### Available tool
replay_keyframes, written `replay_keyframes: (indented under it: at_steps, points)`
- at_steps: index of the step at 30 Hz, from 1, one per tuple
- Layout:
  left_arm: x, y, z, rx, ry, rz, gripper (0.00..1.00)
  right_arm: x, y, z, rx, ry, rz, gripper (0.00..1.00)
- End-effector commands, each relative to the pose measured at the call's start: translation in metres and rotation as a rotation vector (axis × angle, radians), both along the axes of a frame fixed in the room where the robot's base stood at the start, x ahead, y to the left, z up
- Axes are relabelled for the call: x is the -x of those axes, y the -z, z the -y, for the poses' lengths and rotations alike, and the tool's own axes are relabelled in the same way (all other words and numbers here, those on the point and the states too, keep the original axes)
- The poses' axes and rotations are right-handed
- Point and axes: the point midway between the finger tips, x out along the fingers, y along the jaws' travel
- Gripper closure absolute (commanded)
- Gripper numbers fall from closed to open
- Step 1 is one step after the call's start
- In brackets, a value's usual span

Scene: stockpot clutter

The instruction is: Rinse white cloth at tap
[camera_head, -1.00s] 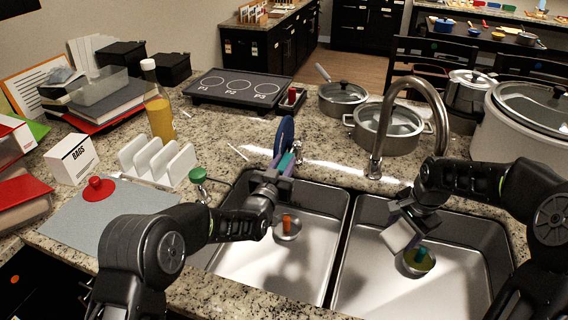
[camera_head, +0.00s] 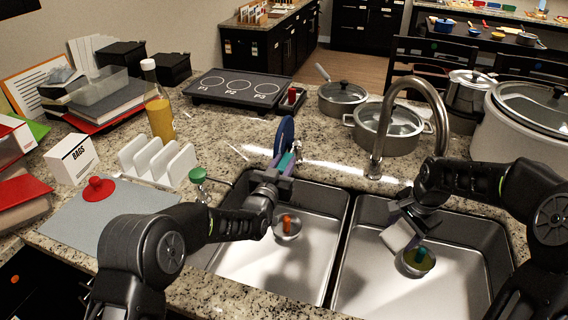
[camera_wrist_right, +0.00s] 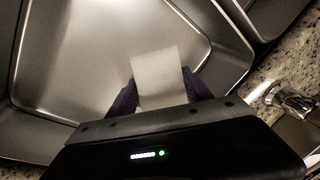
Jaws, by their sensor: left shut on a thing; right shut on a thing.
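The white cloth (camera_head: 397,235) is a small flat pale piece, hanging tilted in my right gripper (camera_head: 406,217) over the right sink basin (camera_head: 375,285). In the right wrist view the cloth (camera_wrist_right: 160,78) sticks out between the two purple fingers of that gripper (camera_wrist_right: 160,96), which is shut on it. The tap (camera_head: 377,135) is a metal arched spout behind the basins; its end comes down behind my right arm.
An orange-knobbed piece (camera_head: 287,226) lies in the left basin and a green-knobbed one (camera_head: 420,257) in the right, just below the cloth. A lidded pot (camera_head: 388,128) stands behind the tap. A white rack (camera_head: 157,160) and oil bottle (camera_head: 158,110) stand at left.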

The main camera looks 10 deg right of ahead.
Motion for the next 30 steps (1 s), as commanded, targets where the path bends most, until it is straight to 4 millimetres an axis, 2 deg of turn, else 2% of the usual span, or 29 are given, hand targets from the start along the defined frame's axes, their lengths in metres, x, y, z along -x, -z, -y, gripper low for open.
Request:
replay_keyframes:
  at_steps: [9,19,20,27,30]
  points:
    - [-0.002,-0.017,0.001,-0.072,-0.001,-0.128,1.0,0.0,0.0,0.0,0.0,0.0,0.0,0.74]
    - [-0.002,-0.017,0.001,-0.082,0.0,-0.148,1.0,0.0,0.0,0.0,0.0,0.0,0.0,0.74]
    - [-0.002,-0.017,0.001,-0.082,0.0,-0.148,0.69,0.0,0.0,0.0,0.0,0.0,0.0,0.74]
    - [-0.002,-0.017,0.001,-0.081,0.0,-0.147,0.49,0.0,0.0,0.0,0.0,0.0,0.0,0.74]
    - [-0.002,-0.017,0.001,-0.081,0.0,-0.147,0.49,0.0,0.0,0.0,0.0,0.0,0.0,0.74]
